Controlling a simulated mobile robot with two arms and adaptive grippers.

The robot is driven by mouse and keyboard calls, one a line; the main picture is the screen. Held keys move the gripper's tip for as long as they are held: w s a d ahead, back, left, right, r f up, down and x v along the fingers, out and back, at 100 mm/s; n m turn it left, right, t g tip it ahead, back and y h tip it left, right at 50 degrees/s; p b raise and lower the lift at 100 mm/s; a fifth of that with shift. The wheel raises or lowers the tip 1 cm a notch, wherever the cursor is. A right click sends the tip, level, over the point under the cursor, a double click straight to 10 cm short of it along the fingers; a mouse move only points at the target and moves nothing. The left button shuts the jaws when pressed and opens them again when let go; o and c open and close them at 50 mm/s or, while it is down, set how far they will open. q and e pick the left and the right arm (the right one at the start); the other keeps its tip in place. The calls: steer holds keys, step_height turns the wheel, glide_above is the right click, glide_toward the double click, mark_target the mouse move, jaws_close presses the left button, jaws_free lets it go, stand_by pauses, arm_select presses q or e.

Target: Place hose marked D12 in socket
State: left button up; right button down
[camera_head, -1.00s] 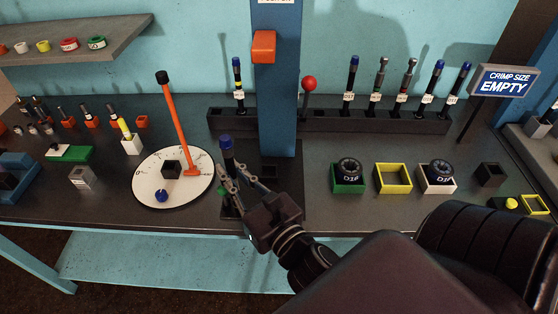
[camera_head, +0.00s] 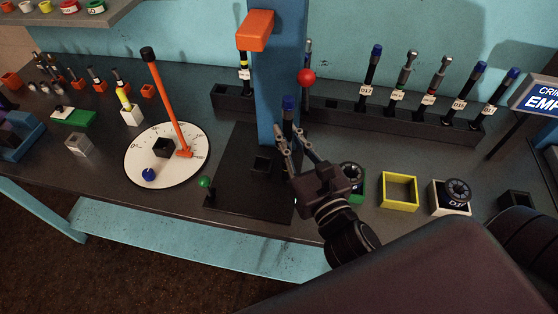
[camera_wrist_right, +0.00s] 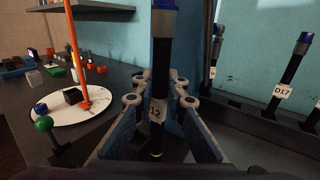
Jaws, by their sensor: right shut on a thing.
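My right gripper (camera_head: 298,146) is shut on a black hose with a blue cap (camera_head: 288,108), held roughly upright in front of the right side of the blue press column. In the right wrist view the hose (camera_wrist_right: 162,55) stands between the fingers (camera_wrist_right: 160,100). Its white tag is partly covered and reads "12"; the first letter is hidden. A small black square socket (camera_head: 261,164) sits on the dark press base, left of the gripper. The long black rack (camera_head: 330,113) behind holds several tagged hoses, one marked D17 (camera_head: 371,75). My left gripper is out of view.
The blue column (camera_head: 280,70) with its orange head (camera_head: 256,30) stands close behind the held hose. A red ball knob (camera_head: 306,77) is right of the column. A green knob (camera_head: 204,182), white dial (camera_head: 135,165) and yellow box (camera_head: 398,192) are nearby.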

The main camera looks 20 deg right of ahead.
steer(key=s+r+n+y+p, duration=0.2)
steer(key=s+y+p, duration=0.15)
steer(key=s, duration=0.85)
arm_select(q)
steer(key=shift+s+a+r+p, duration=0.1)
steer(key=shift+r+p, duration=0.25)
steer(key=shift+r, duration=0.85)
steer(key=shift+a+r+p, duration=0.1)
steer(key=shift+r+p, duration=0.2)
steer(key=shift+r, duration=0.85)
arm_select(e)
steer(key=w+a+f, duration=0.1)
steer(key=w+a, duration=0.1)
steer(key=w, duration=0.7)
steer(key=w+a+f, duration=0.2)
steer(key=w, duration=0.7)
steer(key=shift+f, duration=0.1)
